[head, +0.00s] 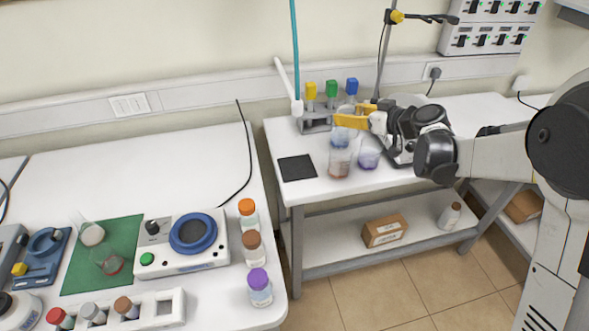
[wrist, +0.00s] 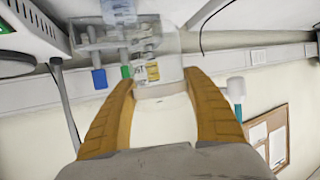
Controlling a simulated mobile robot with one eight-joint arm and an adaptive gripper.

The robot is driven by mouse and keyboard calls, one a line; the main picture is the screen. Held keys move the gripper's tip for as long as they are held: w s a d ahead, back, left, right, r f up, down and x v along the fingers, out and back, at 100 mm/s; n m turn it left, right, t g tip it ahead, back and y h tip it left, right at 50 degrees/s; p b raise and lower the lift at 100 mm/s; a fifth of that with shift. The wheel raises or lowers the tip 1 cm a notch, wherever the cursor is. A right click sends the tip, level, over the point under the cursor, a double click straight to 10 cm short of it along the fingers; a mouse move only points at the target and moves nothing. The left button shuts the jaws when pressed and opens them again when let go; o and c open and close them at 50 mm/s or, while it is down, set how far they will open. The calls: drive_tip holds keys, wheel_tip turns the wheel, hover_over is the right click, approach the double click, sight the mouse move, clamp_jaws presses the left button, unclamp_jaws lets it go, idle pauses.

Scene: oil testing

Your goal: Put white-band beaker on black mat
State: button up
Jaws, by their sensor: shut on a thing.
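My gripper (head: 345,113) has yellow fingers and is raised over the right-hand bench, pointing left. In the wrist view, my gripper (wrist: 160,88) is shut on a clear beaker (wrist: 158,68) with a pale band between its fingertips; I take it as the white-band beaker. In the head view, clear glass (head: 340,138) shows below the front finger, overlapping a beaker with reddish-brown contents (head: 340,169); their boundary is unclear. The black mat (head: 297,168) lies flat and empty to the left of these, near the bench's left edge.
A beaker with purplish contents (head: 369,157) stands to the right of the reddish one. A rack (head: 315,123) with yellow-, green- and blue-topped items is close behind my gripper. A stand rod (head: 384,60) rises behind. The left bench (head: 150,175) carries a hotplate and bottles.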

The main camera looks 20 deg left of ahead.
drive_tip(key=a+n, duration=0.1)
drive_tip(key=a, duration=0.4)
drive_tip(key=b, duration=0.4)
hover_over(297, 167)
wheel_tip(297, 167, down, 7)
drive_tip(key=shift+g+y, duration=0.3)
drive_tip(key=shift+y, duration=0.1)
drive_tip(key=shift+s+f+b, duration=0.1)
drive_tip(key=shift+f+b, duration=0.85)
drive_tip(key=shift+f, duration=1.2)
drive_tip(key=shift+f, duration=0.1)
drive_tip(key=o, duration=0.8)
drive_tip(key=shift+f, duration=0.1)
drive_tip(key=shift+o, duration=0.6)
